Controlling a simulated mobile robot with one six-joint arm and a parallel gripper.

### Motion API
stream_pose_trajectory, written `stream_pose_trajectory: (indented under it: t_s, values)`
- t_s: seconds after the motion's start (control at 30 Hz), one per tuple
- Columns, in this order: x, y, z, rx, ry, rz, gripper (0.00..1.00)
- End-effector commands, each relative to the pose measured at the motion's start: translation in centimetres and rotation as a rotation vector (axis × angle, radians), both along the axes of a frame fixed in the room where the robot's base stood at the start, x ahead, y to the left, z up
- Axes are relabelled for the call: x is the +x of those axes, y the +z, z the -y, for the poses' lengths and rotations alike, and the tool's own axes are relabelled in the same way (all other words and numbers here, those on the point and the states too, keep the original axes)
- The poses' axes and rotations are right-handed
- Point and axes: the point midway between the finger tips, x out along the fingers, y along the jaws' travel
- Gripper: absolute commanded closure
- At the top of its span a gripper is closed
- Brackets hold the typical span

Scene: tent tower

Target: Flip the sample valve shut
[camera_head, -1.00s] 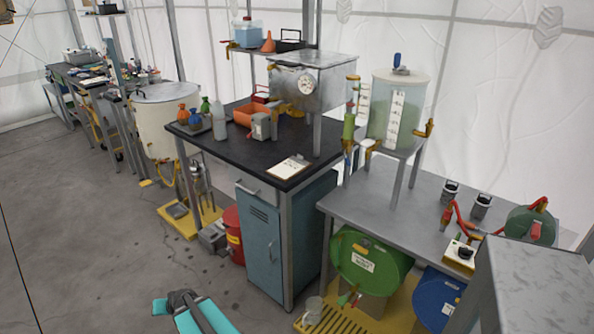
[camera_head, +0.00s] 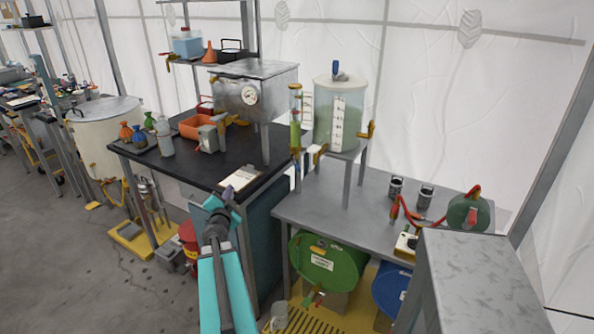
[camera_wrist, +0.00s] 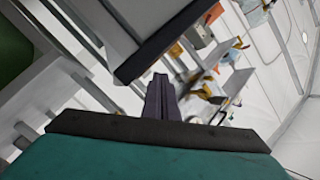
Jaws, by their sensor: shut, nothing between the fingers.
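No valve has a readable sample label, so I cannot tell which is the sample valve. A clear tank of green liquid (camera_head: 335,125) stands on a raised metal stand. It has a yellow-orange valve (camera_head: 369,130) on its right side. A yellow fitting (camera_head: 319,153) sits at its lower left, beside a green sight tube (camera_head: 295,132). My gripper (camera_head: 228,194) is in front of the black bench's front edge, near the clipboard, well left of and below the tank. In the wrist view my gripper (camera_wrist: 160,92) is shut and empty, with blurred yellow fittings beyond.
The black bench (camera_head: 190,172) holds bottles, an orange bin and a clipboard (camera_head: 241,177). A grey metal table (camera_head: 320,208) stands right, with a green drum (camera_head: 320,262) below. A grey cabinet (camera_head: 480,285) blocks the near right.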

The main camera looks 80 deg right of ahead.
Motion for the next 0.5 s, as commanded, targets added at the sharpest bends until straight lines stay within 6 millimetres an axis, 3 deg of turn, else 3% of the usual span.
stream_pose_trajectory:
  t_s: [0.1, 0.3, 0.4, 0.5]
  values:
    - [-6.0, 1.5, 2.4, -0.021, -0.143, 0.047, 1.00]
    - [-15.9, 3.2, 4.8, -0.048, -0.378, 0.115, 1.00]
    - [-19.4, 3.7, 5.2, -0.055, -0.462, 0.138, 1.00]
    - [-21.4, 3.8, 5.3, -0.058, -0.510, 0.151, 1.00]
